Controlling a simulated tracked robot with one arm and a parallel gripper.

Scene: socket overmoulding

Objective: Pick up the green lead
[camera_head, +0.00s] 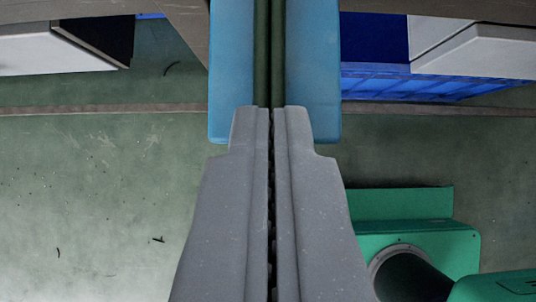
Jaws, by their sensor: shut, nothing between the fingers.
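My gripper (271,190) fills the middle of the picture. Its two grey fingers lie side by side, shut, with only a thin dark gap between them and nothing held. Blue blocks show at their upper end, with dark green strips along the middle between them. I see no green lead that I can make out in this view.
A blue slatted crate (440,84) is at the upper right, beside a white panel (478,50). A white box (45,54) with a dark side is at the upper left. A green housing (430,242) with a dark round part is lower right. The green floor (100,220) is mostly clear.

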